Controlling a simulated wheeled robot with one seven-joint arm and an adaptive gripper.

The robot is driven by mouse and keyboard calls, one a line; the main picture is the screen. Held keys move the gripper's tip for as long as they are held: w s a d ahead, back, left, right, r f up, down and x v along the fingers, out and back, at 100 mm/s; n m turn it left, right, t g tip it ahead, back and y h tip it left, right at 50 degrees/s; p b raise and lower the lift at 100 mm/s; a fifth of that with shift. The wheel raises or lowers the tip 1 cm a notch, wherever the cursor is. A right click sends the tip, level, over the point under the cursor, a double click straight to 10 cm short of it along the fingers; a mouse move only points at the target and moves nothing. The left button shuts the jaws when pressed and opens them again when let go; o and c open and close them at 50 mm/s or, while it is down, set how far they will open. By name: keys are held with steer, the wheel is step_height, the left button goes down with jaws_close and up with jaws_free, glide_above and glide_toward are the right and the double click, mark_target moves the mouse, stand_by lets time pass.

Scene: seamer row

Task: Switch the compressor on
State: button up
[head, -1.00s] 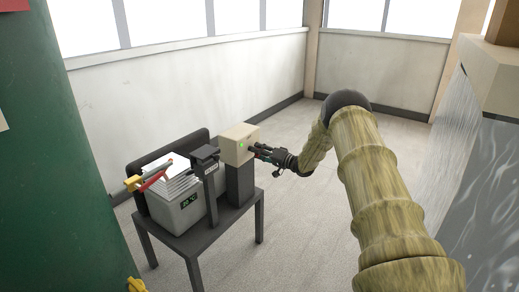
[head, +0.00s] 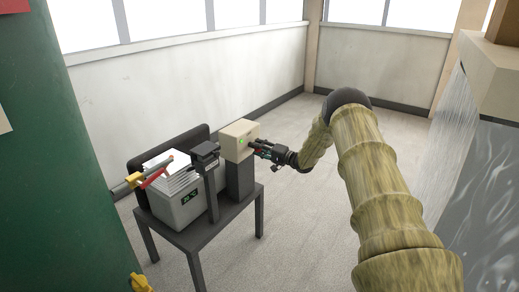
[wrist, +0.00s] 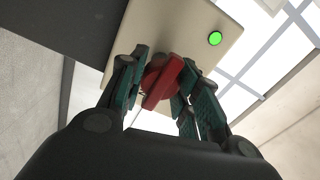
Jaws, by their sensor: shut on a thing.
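A beige control box (head: 238,130) stands on a dark post at the right end of a small dark table. My gripper (head: 255,146) reaches its front face from the right. In the wrist view the fingers (wrist: 160,80) are closed on a red switch handle (wrist: 164,84) on the beige face (wrist: 180,28). The handle lies slanted in that view, with a red round base partly hidden behind it. A round green lamp (wrist: 215,38) on the face is lit, apart from the fingers; it also shows in the head view (head: 241,141). I cannot tell which machine is the compressor.
A grey unit with a small green display (head: 189,197) and white sheets (head: 170,172) on top sits on the table (head: 205,236). A dark bracket (head: 205,150) stands between it and the box. A green surface (head: 60,150) fills the left; floor right of the table is clear.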

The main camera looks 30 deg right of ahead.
steer(key=shift+d+r, duration=0.1)
steer(key=shift+d, duration=0.05)
steer(key=o, duration=1)
steer(key=shift+d, duration=0.1)
steer(key=shift+a, duration=0.2)
steer(key=v, duration=1.2)
